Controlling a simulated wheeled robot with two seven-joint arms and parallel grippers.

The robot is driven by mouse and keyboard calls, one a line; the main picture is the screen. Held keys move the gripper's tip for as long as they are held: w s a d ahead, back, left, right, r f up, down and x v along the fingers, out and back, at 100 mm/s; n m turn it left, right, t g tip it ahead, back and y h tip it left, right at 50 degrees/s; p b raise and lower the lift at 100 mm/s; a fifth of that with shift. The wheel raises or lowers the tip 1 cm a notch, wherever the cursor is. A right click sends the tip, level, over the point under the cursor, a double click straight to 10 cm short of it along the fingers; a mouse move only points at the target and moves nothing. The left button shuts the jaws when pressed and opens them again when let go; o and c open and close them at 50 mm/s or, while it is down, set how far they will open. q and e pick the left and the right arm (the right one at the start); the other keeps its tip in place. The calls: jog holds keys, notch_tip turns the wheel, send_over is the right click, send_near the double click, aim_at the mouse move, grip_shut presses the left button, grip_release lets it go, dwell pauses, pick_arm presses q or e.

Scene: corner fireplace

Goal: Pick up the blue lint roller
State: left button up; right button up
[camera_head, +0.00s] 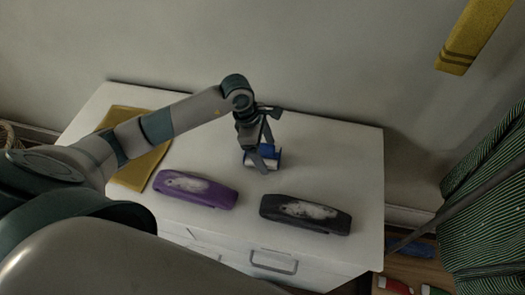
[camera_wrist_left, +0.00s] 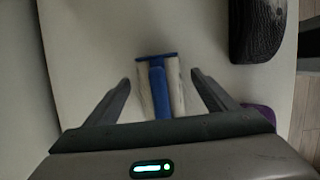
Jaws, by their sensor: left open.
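The blue lint roller (camera_head: 276,157) lies on the white cabinet top, with a white roll and a blue handle; my left arm's gripper partly hides it in the head view. My left gripper (camera_head: 262,160) points down over it with its fingers apart. In the left wrist view the lint roller (camera_wrist_left: 159,88) lies between the two open fingers of the gripper (camera_wrist_left: 160,98), its blue handle running toward the palm. I cannot tell the exact height of the fingertips over the top. My right gripper is not in view.
A purple case-like object (camera_head: 208,197) and a black one (camera_head: 322,222) lie near the front of the white cabinet (camera_head: 345,150). A yellow cloth (camera_head: 130,178) lies at the left, behind my arm. Green striped fabric (camera_head: 490,205) hangs at the right. The cabinet's back right is clear.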

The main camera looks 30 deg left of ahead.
pick_arm(q)
jog(key=shift+d+f, duration=0.1)
jog(key=shift+f, duration=0.3)
jog(key=c, duration=1.2)
jog(key=shift+w+r, duration=0.1)
jog(key=shift+r, duration=0.05)
